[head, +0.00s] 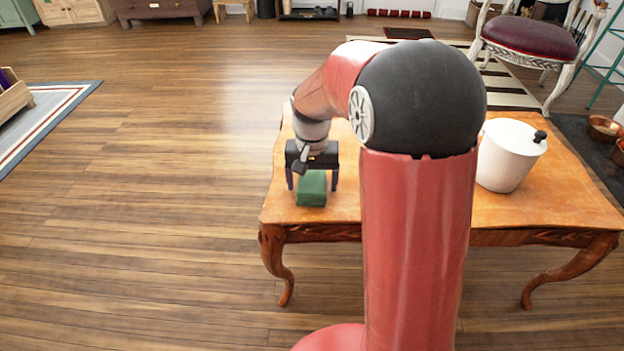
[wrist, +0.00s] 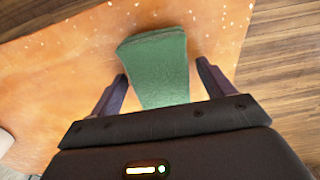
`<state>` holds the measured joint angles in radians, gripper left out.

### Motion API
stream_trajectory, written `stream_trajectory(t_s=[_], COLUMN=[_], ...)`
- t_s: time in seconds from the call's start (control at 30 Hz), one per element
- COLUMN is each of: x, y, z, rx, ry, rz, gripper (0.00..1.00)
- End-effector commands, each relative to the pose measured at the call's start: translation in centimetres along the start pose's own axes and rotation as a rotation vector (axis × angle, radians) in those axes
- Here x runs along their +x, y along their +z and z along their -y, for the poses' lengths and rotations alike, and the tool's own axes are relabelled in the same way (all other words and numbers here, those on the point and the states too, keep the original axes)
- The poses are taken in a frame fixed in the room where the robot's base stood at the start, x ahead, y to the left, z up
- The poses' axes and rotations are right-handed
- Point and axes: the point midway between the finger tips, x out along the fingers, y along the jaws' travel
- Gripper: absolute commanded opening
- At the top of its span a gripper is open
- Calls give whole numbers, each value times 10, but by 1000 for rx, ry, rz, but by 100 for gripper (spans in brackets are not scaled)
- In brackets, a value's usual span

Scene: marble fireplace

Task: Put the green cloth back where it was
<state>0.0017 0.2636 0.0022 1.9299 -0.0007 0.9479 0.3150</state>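The green cloth (head: 312,188) is a folded block near the left front corner of the wooden table (head: 345,207). In the wrist view the cloth (wrist: 158,68) lies between and ahead of the two fingers of my gripper (wrist: 160,82). The fingers are spread, with a gap to the cloth on each side. In the head view my gripper (head: 312,182) is pointed down right over the cloth, one finger at either side. The far end of the cloth shows clear. Its near end is hidden by the gripper body.
A white pot (head: 508,156) with a dark knob stands on the table's right part, beyond my arm. A chair with a dark red seat (head: 530,36) stands behind the table. The wooden floor (head: 150,190) to the left is open.

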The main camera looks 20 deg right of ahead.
Motion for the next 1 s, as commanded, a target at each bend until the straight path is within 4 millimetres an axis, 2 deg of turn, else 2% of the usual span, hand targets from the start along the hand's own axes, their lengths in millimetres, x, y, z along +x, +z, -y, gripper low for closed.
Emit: stream_trajectory(t_s=[0.23, 0.37, 0.8, 1.0], x=[-1, -12, -100, -121], y=[0, -1, -1, 0], z=[0, 0, 0, 0], rx=[0, 0, 0, -1], ry=[0, -1, -1, -1], rz=[0, -3, -4, -2], gripper=[80, 80, 80, 80])
